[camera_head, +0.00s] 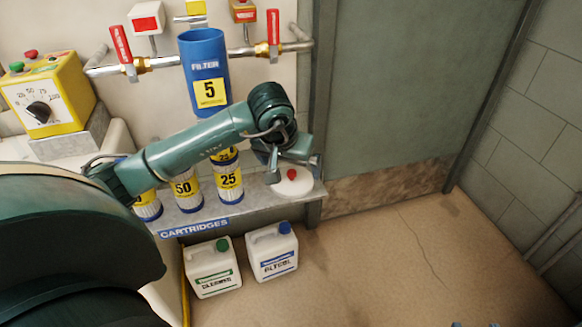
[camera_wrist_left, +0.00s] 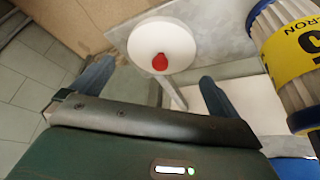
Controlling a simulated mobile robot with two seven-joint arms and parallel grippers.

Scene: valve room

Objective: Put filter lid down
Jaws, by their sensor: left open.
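The filter lid (camera_head: 292,184) is a white disc with a red knob. It lies flat, knob up, at the right end of the cartridge shelf (camera_head: 245,205). In the left wrist view the lid (camera_wrist_left: 178,42) shows just beyond the fingers, with its red knob in clear sight. My left gripper (camera_head: 294,163) is open and empty, close to the lid, its fingers apart on either side with nothing between them. The blue filter housing (camera_head: 203,55) marked 5 stands on the wall behind my left arm. Two small blue tips at the bottom edge may be my right gripper (camera_head: 475,325).
Several cartridges, among them 50 (camera_head: 185,190) and 25 (camera_head: 229,181), stand on the shelf left of the lid. Two white jugs (camera_head: 213,268) (camera_head: 272,252) stand on the floor below. A yellow dial box (camera_head: 45,95) is at left. The floor at right is clear.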

